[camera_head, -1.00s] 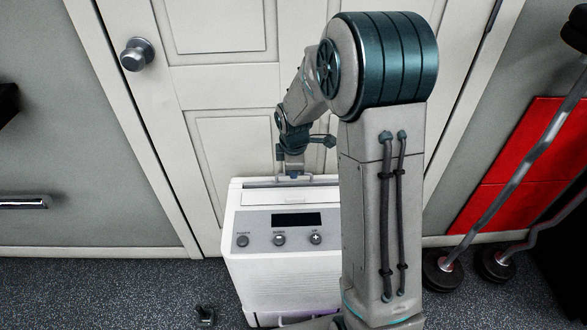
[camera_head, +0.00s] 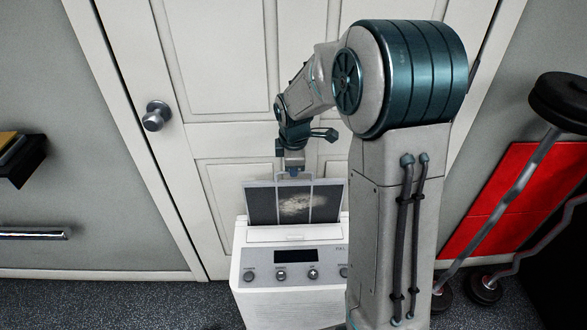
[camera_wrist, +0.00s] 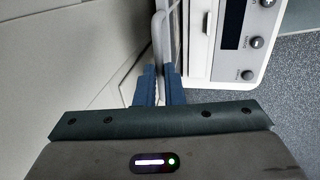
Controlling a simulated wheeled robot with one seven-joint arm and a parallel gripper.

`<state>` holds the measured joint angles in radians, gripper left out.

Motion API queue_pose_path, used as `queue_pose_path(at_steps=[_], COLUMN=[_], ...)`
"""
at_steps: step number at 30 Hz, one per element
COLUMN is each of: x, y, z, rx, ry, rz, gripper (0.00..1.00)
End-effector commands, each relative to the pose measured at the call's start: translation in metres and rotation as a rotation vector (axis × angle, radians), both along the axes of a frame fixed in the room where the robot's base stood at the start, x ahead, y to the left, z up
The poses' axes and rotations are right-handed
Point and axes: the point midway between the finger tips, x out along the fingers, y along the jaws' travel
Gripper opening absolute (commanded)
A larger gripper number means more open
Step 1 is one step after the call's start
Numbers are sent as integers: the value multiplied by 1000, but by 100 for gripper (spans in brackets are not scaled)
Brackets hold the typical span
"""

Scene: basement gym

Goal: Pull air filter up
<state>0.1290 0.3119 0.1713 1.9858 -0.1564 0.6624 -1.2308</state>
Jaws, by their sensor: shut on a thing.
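The air filter (camera_head: 262,205) is a dark framed panel with a pale dusty patch, standing upright and partly out of the top of a white appliance (camera_head: 290,303). Its lower part is hidden inside the appliance. My gripper (camera_head: 293,172) is above the filter and shut on the handle at its top edge. In the wrist view my blue fingers (camera_wrist: 160,75) close around the pale handle (camera_wrist: 158,35), next to the appliance's control panel (camera_wrist: 232,25).
The appliance stands on dark speckled floor before a white door (camera_head: 215,145) with a round knob (camera_head: 157,116). Barbells (camera_head: 525,175) lean by a red panel (camera_head: 500,215) at the right. A small shelf (camera_head: 22,160) is on the left wall.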

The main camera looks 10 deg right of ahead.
Motion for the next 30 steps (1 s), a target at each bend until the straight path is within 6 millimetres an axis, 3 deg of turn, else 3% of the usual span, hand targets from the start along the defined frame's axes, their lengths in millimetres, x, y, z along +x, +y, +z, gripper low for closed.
queue_pose_path(at_steps=[4, 15, 16, 18, 26, 30], x=[0, 0, 0, 0, 0, -1], y=[0, 0, 0, 0, 0, 0], z=[8, 8, 8, 7, 8, 18], rx=[0, 0, 0, 0, 0, 0], ry=[-1, -1, -1, -1, 0, -4], rz=[0, 0, 0, 0, 0, 0], gripper=[0, 0, 17, 31, 31, 31])
